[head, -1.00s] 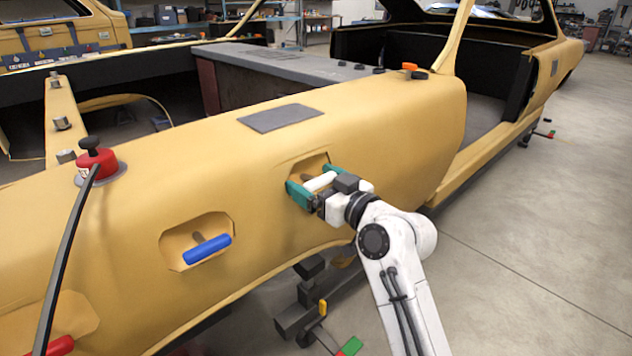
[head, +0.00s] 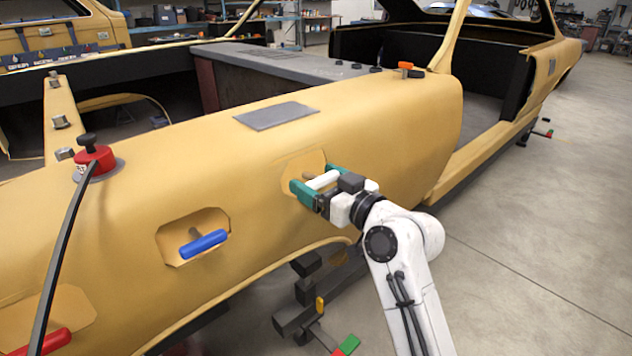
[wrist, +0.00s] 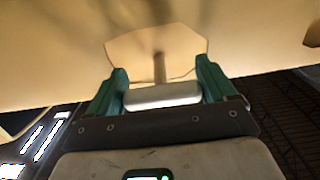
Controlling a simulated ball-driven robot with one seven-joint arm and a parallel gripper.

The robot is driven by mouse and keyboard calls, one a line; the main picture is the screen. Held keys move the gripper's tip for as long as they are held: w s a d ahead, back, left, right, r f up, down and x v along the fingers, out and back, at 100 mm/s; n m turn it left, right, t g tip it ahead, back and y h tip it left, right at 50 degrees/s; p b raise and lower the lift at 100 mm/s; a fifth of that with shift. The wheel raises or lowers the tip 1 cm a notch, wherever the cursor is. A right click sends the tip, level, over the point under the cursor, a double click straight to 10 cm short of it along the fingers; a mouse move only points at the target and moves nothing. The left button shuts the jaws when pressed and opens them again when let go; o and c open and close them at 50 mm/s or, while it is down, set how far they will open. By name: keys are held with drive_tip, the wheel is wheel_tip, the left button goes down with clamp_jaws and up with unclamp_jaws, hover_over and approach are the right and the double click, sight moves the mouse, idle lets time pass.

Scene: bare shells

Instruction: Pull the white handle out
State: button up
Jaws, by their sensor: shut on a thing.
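The white handle (head: 322,180) is a short bar at a recess in the yellow car body's side. In the wrist view the white handle (wrist: 162,96) lies crosswise between the two green fingers, on a stem that runs back to the recess plate. My gripper (head: 318,182) is shut on the handle, one finger at each end. In the wrist view my gripper (wrist: 160,92) covers the ends of the bar. The handle stands out from the body.
A blue handle (head: 203,243) sits in a recess to the left, and a red handle (head: 45,342) shows at the lower left. A red knob (head: 95,160) with a black cable stands on the body. The floor (head: 540,240) at right is open.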

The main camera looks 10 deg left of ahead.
drive_tip(key=o, duration=1.3)
drive_tip(key=v, duration=1)
drive_tip(key=shift+s+d, duration=0.3)
